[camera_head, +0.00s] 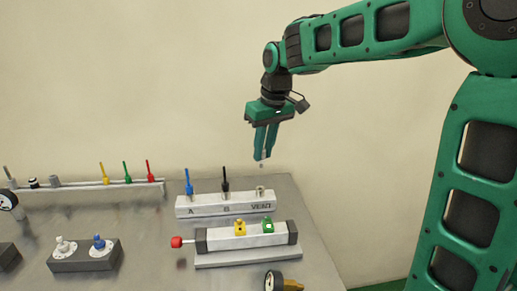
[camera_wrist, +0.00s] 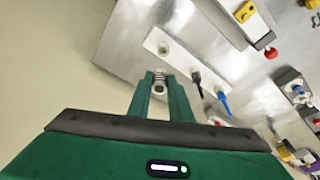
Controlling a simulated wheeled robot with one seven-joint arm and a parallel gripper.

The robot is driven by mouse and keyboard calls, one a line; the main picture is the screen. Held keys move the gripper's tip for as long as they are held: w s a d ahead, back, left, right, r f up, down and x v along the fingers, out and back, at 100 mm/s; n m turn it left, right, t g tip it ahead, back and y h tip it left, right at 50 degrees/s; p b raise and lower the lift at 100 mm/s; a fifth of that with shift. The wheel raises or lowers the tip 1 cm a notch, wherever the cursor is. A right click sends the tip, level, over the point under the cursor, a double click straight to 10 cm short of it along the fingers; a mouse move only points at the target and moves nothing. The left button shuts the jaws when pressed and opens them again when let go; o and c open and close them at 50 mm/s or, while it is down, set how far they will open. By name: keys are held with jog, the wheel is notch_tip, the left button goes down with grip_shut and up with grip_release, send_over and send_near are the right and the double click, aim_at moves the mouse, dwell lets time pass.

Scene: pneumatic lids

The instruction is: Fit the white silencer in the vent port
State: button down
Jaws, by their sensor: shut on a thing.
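My gripper (camera_head: 262,156) is shut on a small pale piece, the white silencer (camera_wrist: 159,83), which shows between the fingertips in the wrist view. In the head view only a small tip pokes out below the fingers, and the rest is hidden. The vent port (camera_head: 261,192) is a short metal-looking fitting at the right end of the white block (camera_head: 215,207), by the word VENT. It also shows in the wrist view (camera_wrist: 164,47). My gripper is above the port, with a clear gap between the silencer tip and the port.
A blue plug (camera_head: 188,182) stands at A and a black plug (camera_head: 225,180) at B, left of the port. In front lies a valve body (camera_head: 265,240) with a red knob. A rack (camera_head: 85,190) of coloured plugs stands at the left. The space right of the port is free.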

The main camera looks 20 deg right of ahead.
jog(key=shift+a, duration=0.15)
jog(key=shift+a+r+m, duration=0.1)
jog(key=shift+m, duration=0.8)
jog(key=shift+s+f, duration=0.1)
jog(key=shift+f, duration=0.25)
jog(key=shift+s+x, duration=0.2)
jog(key=shift+x, duration=0.65)
jog(key=shift+s+x, duration=0.15)
jog(key=shift+x, duration=0.65)
jog(key=shift+s+x, duration=0.2)
jog(key=shift+x, duration=0.65)
jog(key=shift+s+x, duration=0.2)
jog(key=shift+x, duration=0.6)
jog(key=shift+s+x, duration=0.15)
jog(key=shift+x, duration=0.6)
jog(key=c, duration=1.5)
grip_release()
jog(key=shift+d+f, duration=0.15)
jog(key=shift+d, duration=0.15)
jog(key=shift+c, duration=0.2)
jog(key=shift+s, duration=0.1)
jog(key=v, duration=0.7)
jog(key=shift+a, duration=0.15)
